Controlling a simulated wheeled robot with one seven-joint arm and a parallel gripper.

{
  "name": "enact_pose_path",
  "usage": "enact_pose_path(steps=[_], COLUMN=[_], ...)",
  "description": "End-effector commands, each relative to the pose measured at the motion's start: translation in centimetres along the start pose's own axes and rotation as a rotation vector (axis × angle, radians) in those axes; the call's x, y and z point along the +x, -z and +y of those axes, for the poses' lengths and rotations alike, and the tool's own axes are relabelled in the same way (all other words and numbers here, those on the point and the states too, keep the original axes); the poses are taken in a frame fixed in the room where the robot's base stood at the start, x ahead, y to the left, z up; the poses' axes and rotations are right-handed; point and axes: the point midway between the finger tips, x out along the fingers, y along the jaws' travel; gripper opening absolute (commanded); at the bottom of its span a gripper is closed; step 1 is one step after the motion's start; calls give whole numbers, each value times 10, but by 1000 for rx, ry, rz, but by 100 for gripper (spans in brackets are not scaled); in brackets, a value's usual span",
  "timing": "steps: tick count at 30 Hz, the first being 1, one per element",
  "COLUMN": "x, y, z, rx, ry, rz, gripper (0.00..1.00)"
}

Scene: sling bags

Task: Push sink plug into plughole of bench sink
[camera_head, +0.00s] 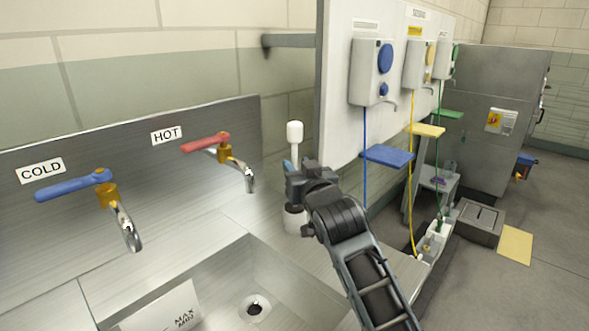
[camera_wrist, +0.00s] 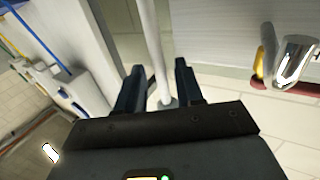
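The steel bench sink (camera_head: 215,262) is at the bottom of the head view. Its round plughole (camera_head: 255,306) shows a dark opening in the basin floor. I cannot make out a separate sink plug in either view. My gripper (camera_head: 291,168) is beside the sink's right end, at a white upright rod with a thick rounded top (camera_head: 294,132). In the wrist view my two dark fingers (camera_wrist: 160,85) are apart, with the white rod (camera_wrist: 148,40) between them and gaps showing on both sides. A white cylinder (camera_head: 294,219) stands below my gripper. My arm hides part of the sink's right edge.
A blue cold tap (camera_head: 75,186) and a red hot tap (camera_head: 206,143) overhang the sink. A MAX MIN label plate (camera_head: 165,309) is in the basin. A white panel (camera_head: 340,105) with wall dispensers (camera_head: 372,72) stands close behind my arm.

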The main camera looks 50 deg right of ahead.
Motion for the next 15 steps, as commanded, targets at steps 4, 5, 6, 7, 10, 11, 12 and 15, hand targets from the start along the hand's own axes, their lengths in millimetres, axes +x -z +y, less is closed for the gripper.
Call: enact_pose_path(steps=[4, 5, 6, 7, 10, 11, 12, 15], x=[20, 22, 24, 25, 26, 26, 26, 26], y=[2, 2, 1, 1, 0, 0, 0, 0], z=[0, 0, 0, 1, 0, 0, 0, 0], rx=[-2, -1, -1, -1, -1, -1, -1, -1], ry=[1, 1, 0, 0, 0, 0, 1, 1], rz=[1, 1, 0, 0, 1, 1, 1, 1], gripper=[37, 37, 37, 37, 37, 37, 37, 33])
